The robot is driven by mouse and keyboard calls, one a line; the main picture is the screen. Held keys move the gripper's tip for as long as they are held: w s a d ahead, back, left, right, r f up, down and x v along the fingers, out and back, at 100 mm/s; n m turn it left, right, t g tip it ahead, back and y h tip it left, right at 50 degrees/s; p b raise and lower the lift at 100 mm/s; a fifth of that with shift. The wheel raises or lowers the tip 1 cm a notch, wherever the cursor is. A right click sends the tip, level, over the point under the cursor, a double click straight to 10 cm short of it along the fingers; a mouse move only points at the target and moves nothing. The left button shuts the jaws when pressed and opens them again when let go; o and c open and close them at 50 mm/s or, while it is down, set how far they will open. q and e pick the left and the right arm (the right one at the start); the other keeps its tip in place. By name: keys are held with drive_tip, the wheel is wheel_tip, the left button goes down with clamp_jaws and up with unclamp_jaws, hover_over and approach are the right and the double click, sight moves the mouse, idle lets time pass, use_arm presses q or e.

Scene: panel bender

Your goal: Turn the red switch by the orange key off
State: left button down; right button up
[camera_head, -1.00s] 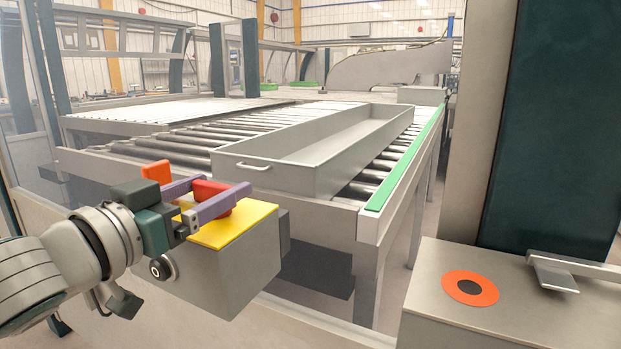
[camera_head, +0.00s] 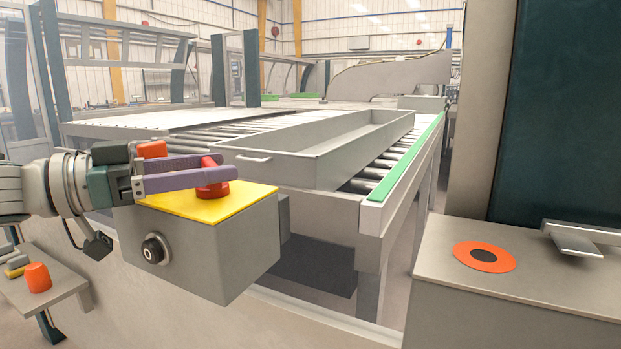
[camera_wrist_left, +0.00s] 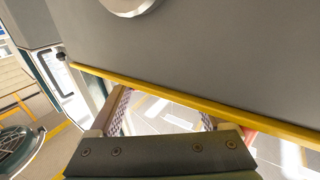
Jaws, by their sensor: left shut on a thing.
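A red switch (camera_head: 212,191) stands on the yellow top (camera_head: 236,198) of a grey box (camera_head: 228,248) in the head view. My left gripper (camera_head: 218,170), with purple fingers, comes in from the left and is shut on the switch's upper part. The fingers hide some of the switch. An orange block (camera_head: 152,149) shows beside the finger bases; I cannot tell whether it is the orange key. A round black lock (camera_head: 154,249) is on the box's front. In the left wrist view, the gripper's fingers show near a yellow edge (camera_wrist_left: 185,102). My right gripper is not in view.
A roller conveyor with a long grey tray (camera_head: 262,172) lies behind the box. A small side table with an orange cup-like piece (camera_head: 37,278) is at the lower left. A grey cabinet with an orange disc (camera_head: 484,257) and a metal handle (camera_head: 575,240) is at the right.

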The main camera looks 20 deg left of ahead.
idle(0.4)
use_arm(q)
unclamp_jaws()
